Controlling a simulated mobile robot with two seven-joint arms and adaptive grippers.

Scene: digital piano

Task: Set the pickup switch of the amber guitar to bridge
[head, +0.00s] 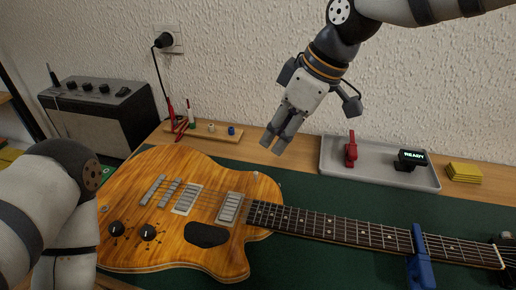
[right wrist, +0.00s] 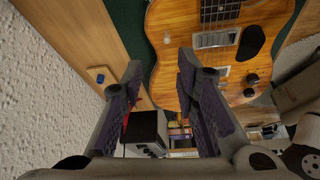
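The amber guitar (head: 215,175) lies face up on a dark green mat (head: 310,190), its neck pointing right. Its body also shows in the right wrist view (right wrist: 188,20). Two dark knobs (head: 148,232) sit on its lower left body, and two pickups (head: 187,199) lie under the strings.
A grey tray (head: 375,180) at the back right holds a red clamp (head: 351,150) and a tuner reading READY (head: 411,158). Yellow pads (head: 465,172) lie beside it. A blue capo (head: 419,255) is on the neck.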

